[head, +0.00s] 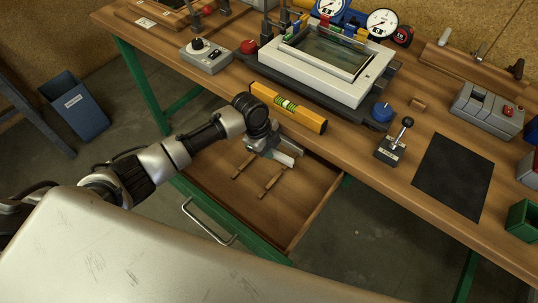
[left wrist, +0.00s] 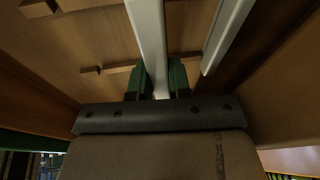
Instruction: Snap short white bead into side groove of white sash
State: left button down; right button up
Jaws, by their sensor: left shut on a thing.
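The white sash (head: 371,89) lies flat on the workbench in a dark fixture, with a glass pane in its middle and coloured blocks along its far edges. My left gripper (head: 272,150) reaches into the open drawer below the bench front. In the left wrist view its green fingers (left wrist: 159,80) are shut on a white bead (left wrist: 148,35). Part of a white bead also shows beside the gripper in the head view (head: 285,159). A second white bead (left wrist: 226,36) lies apart to the right in the left wrist view. I cannot tell which bead is shorter. My right gripper is not seen.
The drawer (head: 213,194) holds thin wooden strips (head: 271,186). A yellow level (head: 288,107) lies at the bench's front edge, just above the gripper. A toggle lever (head: 392,149), blue knob (head: 381,112) and black mat (head: 452,176) are to the right.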

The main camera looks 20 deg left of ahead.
pick_arm(q)
notch_tip(320, 180, up, 7)
jog(key=shift+f, duration=0.15)
notch_tip(320, 180, up, 8)
jog(key=p, duration=0.9)
jog(key=shift+r, duration=0.25)
